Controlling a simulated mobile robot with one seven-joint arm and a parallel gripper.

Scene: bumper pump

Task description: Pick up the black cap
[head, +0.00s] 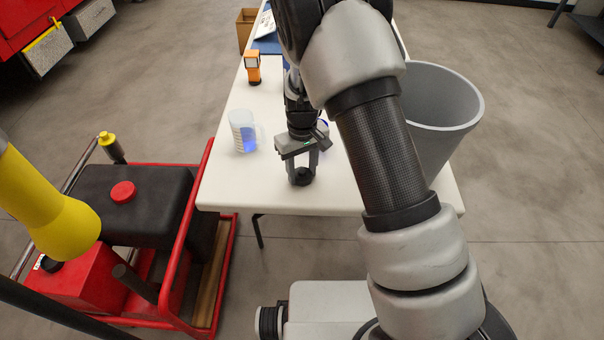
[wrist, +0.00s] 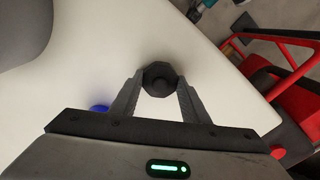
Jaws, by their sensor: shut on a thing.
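The black cap (head: 301,176) is between the fingertips of my gripper (head: 300,172), near the front edge of the white table. It also shows in the wrist view as a dark, many-sided cap (wrist: 160,79), with a finger (wrist: 160,88) of my gripper pressed on each side. My gripper is shut on the cap and points down. From these views I cannot tell whether the cap touches the table top.
The white table (head: 225,185) also holds a clear jug with blue contents (head: 242,132) and an orange device (head: 253,68). A grey bin (head: 450,105) stands at the right. A red cart (head: 205,290) with a black tank (head: 135,200) is at the left.

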